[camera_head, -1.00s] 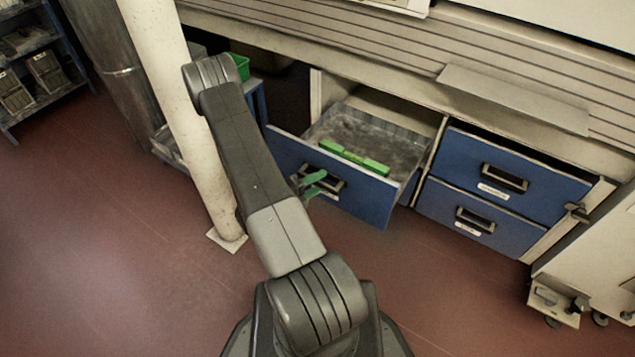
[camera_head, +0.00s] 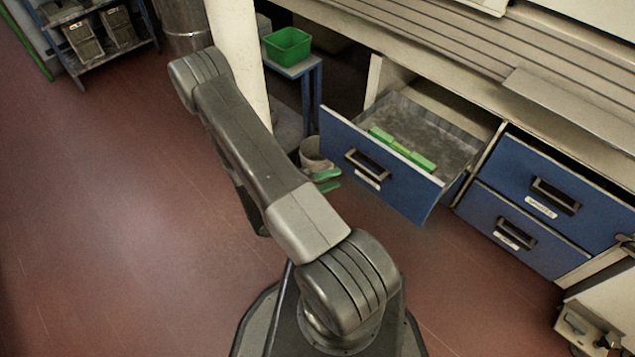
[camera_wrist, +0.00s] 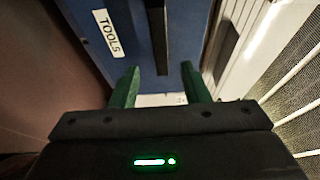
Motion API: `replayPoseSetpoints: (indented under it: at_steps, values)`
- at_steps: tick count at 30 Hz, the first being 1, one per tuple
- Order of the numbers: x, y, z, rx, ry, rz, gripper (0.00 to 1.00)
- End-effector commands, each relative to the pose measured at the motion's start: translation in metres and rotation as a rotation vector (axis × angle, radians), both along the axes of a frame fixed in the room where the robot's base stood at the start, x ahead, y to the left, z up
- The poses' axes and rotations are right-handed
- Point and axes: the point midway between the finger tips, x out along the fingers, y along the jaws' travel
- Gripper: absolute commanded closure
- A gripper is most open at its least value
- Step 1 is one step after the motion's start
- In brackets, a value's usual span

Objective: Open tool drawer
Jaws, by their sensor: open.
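The tool drawer has a blue front (camera_head: 390,168) and stands pulled out from the bench, with its grey inside showing. Its dark handle (camera_head: 367,165) is in full view with a white label below it. In the wrist view the label reads TOOLS (camera_wrist: 107,33), and the handle (camera_wrist: 157,35) is a dark bar ahead of the fingers. My gripper (camera_head: 327,180) has green fingers and is apart from the handle, in front of the drawer's left part. In the wrist view my gripper (camera_wrist: 159,86) is open with nothing between its fingers.
A green item (camera_head: 402,150) lies in the drawer. Two shut blue drawers (camera_head: 545,190) (camera_head: 510,230) are to the right. A white post (camera_head: 238,60) and a green bin (camera_head: 287,45) on a small table stand left of the drawer. The red floor (camera_head: 130,220) is clear at left.

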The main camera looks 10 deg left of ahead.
Motion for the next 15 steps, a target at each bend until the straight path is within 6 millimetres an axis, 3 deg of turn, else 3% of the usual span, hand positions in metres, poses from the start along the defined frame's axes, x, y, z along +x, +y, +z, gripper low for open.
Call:
replayPoseSetpoints:
  at_steps: [6, 15]
  values:
    - [-0.014, 0.022, 0.0, 0.0, 0.0, 0.003, 0.58]
    - [-0.021, 0.032, 0.0, 0.0, 0.0, 0.0, 0.58]
